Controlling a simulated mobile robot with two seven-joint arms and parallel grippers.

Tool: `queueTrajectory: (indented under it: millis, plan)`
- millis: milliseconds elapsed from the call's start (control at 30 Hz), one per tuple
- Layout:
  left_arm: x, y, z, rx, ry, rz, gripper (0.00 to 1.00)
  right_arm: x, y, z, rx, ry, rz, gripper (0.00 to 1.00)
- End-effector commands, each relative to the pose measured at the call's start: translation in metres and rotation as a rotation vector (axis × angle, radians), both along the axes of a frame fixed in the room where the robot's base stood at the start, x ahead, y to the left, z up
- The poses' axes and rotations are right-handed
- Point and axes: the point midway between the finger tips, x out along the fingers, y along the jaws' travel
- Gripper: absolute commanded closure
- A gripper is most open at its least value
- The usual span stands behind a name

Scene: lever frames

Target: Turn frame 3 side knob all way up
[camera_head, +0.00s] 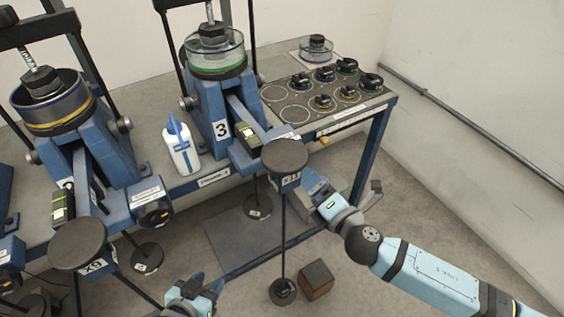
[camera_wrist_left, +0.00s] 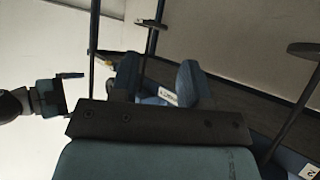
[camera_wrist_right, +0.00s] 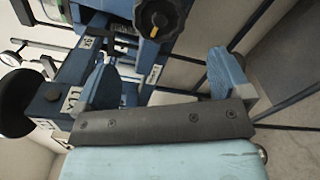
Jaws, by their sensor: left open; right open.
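In the head view, the dark round lever-end disc (camera_head: 285,154) seems to hide this knob. My right gripper (camera_head: 313,180) is open and empty, just right of the disc; its fingers also show in the right wrist view (camera_wrist_right: 160,60). My left gripper (camera_head: 195,287) is open and empty, low in the head view.
A second blue frame (camera_head: 105,150) with its own side knob box (camera_head: 153,205) stands to the left. A white bottle (camera_head: 181,150) stands between the frames. Several dark knobs sit on the bench panel (camera_head: 335,112). A hanging rod and brown block (camera_head: 316,279) are below the right gripper.

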Motion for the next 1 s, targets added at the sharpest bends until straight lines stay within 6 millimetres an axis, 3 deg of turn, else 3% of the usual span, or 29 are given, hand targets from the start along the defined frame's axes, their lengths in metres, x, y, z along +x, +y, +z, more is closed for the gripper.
queueTrajectory:
  millis: [33,100,367,900,1000]
  plan:
    - [-0.003,0.0,-0.011,-0.002,0.005,0.001,0.57,0.003,0.0,-0.006,-0.043,-0.045,0.009,0.04]
    - [-0.004,0.0,-0.014,-0.001,0.01,0.001,0.57,0.006,0.0,-0.005,-0.084,-0.084,0.016,0.04]
    - [-0.006,-0.001,-0.012,-0.004,0.012,0.002,0.57,0.021,0.01,-0.003,-0.106,-0.108,0.02,0.04]
    - [-0.003,-0.001,-0.019,0.002,-0.008,-0.003,0.57,0.088,0.055,-0.004,-0.103,-0.106,0.02,0.04]
    - [-0.003,-0.001,-0.016,0.003,-0.008,-0.004,0.57,0.086,0.054,-0.004,-0.104,-0.102,0.021,0.25]
